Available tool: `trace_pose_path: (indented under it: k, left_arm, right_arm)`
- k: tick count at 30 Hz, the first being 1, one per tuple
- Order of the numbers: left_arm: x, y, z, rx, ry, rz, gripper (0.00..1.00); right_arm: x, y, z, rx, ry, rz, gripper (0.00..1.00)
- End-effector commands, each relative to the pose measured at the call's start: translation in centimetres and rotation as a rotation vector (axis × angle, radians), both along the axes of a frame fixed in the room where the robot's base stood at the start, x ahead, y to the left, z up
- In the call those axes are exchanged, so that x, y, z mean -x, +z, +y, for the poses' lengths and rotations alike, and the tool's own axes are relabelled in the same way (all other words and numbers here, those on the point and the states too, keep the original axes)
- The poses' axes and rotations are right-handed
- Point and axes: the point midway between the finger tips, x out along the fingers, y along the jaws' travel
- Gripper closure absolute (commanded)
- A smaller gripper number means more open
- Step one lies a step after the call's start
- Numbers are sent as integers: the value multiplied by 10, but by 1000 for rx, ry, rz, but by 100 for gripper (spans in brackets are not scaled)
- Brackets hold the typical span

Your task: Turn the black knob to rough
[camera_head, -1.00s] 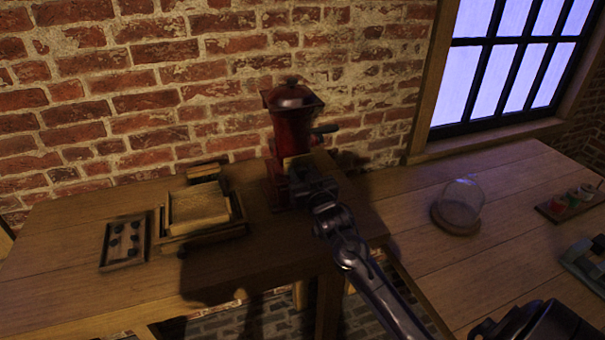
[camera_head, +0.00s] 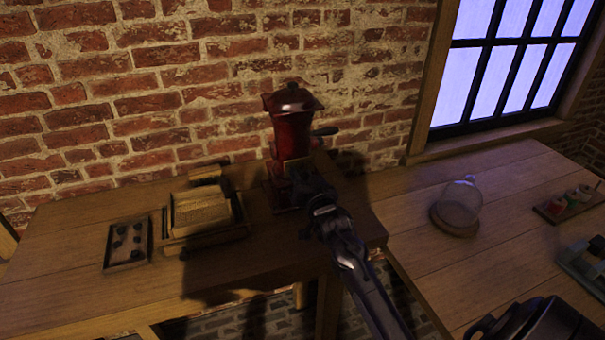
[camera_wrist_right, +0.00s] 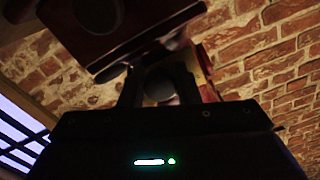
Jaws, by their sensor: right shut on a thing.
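A red grinder (camera_head: 290,130) with a dark lid stands near the back of the wooden table, against the brick wall. A crank handle (camera_head: 325,131) sticks out to its right. My right gripper (camera_head: 297,176) is at the front of the grinder, hiding part of its lower body. In the right wrist view, its fingers are closed around a dark rounded knob (camera_wrist_right: 159,88) below the red body. The picture is dark, and the knob's setting marks cannot be read. My left gripper is not in view.
Left of the grinder stand a wooden box (camera_head: 202,213) and a small tray (camera_head: 127,243) with several dark pieces. On the right table are a glass dome (camera_head: 462,201) on a wooden base and a rack (camera_head: 571,203) of small jars. The table between is clear.

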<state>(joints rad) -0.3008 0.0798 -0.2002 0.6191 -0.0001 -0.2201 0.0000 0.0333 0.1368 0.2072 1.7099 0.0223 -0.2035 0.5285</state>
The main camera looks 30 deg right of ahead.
Motion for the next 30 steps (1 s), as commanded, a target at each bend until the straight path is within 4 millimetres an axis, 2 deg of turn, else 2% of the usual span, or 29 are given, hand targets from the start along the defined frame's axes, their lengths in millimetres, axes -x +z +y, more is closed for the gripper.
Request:
trace_pose_path:
  k: [15,30]
  left_arm:
    - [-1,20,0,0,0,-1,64]
    - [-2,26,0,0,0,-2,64]
  right_arm:
    - [0,2,0,-442,-2,-108,93]
    - [0,2,0,-629,-2,-154,93]
